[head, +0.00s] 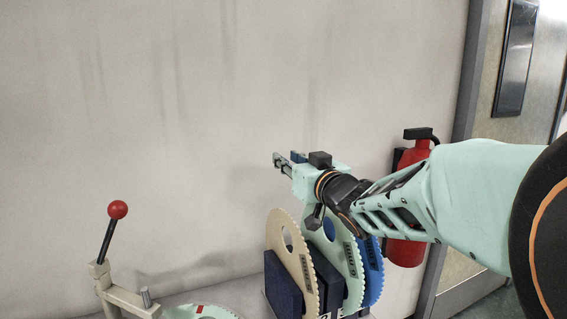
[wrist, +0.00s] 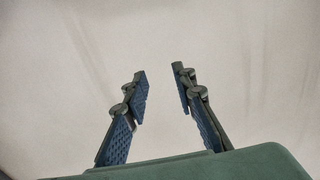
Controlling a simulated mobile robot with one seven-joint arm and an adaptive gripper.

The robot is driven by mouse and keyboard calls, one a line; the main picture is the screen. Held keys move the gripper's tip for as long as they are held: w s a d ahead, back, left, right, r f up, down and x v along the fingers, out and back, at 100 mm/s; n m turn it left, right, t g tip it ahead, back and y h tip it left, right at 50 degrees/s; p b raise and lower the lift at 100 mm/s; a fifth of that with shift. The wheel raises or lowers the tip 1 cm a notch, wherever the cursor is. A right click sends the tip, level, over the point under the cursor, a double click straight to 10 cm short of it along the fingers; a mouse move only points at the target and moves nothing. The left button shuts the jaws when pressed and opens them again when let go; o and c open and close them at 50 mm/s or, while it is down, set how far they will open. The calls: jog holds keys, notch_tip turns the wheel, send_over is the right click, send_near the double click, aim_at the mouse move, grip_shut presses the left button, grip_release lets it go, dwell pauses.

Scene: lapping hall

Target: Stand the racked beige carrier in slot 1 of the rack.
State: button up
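The beige carrier (head: 288,243), a toothed disc with a hole and a dark label, stands upright in the rack (head: 285,285) at the lower middle of the head view. It is the leftmost of the discs there. A mint-green carrier (head: 345,250) and a blue carrier (head: 373,275) stand to its right. My gripper (head: 281,162) is above the rack, pointing left and away from the carriers. In the wrist view its two fingers (wrist: 160,92) are apart with only wall between them. The slot numbers are mostly cut off by the frame's lower edge.
A lever with a red ball knob (head: 118,209) stands at the lower left. Another mint toothed disc (head: 200,312) lies low beside it, partly cut off. A red fire extinguisher (head: 408,245) hangs behind my arm. The wall behind is bare.

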jog(key=shift+r+p, duration=1.35)
jog(key=shift+r, duration=0.8)
